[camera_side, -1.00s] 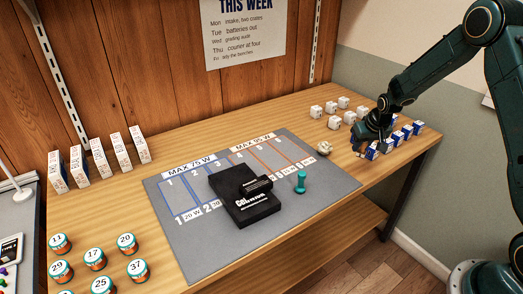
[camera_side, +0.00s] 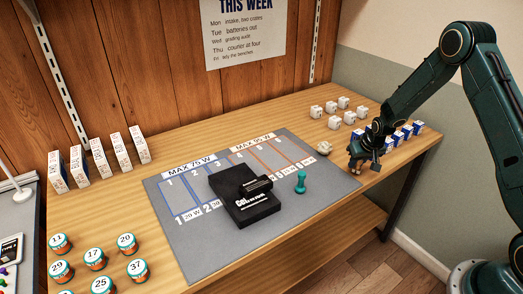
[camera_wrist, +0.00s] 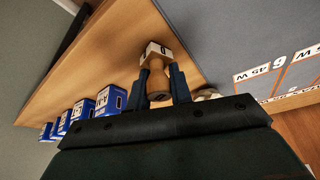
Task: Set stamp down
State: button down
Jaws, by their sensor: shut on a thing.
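My gripper (camera_side: 366,165) is over the right part of the table, just right of the grey mat (camera_side: 190,258). In the wrist view my gripper (camera_wrist: 158,88) has its two dark fingers on either side of a wooden-handled stamp (camera_wrist: 157,78) with a pale block end. The stamp's lower end shows small below the fingers in the side view (camera_side: 356,170). Whether it touches the table I cannot tell.
Several blue-and-white boxes (camera_side: 406,131) stand right of my gripper. A small pale round thing (camera_side: 324,148) lies at the mat's right edge. A black box (camera_side: 245,197) and a teal stamp-shaped piece (camera_side: 300,182) are on the mat.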

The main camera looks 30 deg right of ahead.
jog(key=shift+f, duration=0.15)
jog(key=c, duration=1.3)
grip_release()
jog(key=shift+o, duration=0.2)
jog(key=shift+s+r, duration=0.15)
jog(key=shift+r, duration=0.6)
jog(key=v, duration=1)
jog(key=shift+s+r, duration=0.25)
jog(key=shift+r, duration=0.05)
jog(key=shift+a, duration=0.15)
jog(key=shift+r, duration=0.1)
